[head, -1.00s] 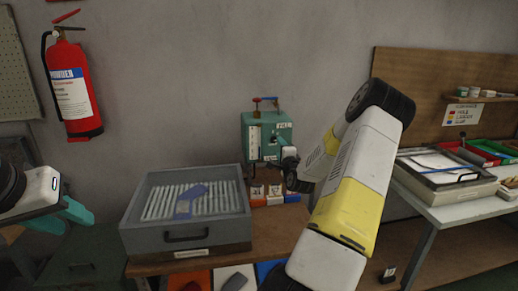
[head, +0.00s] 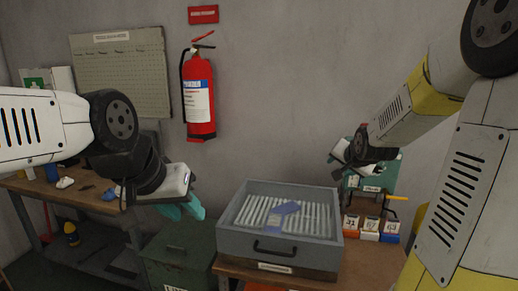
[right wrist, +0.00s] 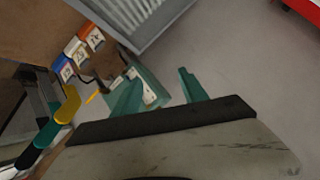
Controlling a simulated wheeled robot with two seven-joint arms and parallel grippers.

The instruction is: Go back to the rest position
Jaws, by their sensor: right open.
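My left gripper (head: 186,208) hangs at the left in the head view, with teal fingers pointing down and right, apart from the tray. I cannot tell how far its fingers are apart. My right gripper (head: 338,158) is in front of the teal machine (head: 382,178) and partly hides it. A blue-violet sock (head: 282,216) lies on the row of white bars in the grey tray (head: 232,242), clear of both grippers.
Several numbered boxes (head: 369,228) stand right of the tray. A green chest (head: 172,258) is below my left gripper. A fire extinguisher (head: 199,100) hangs on the wall. A side table (head: 75,195) with small items is at the far left. Air above the tray is clear.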

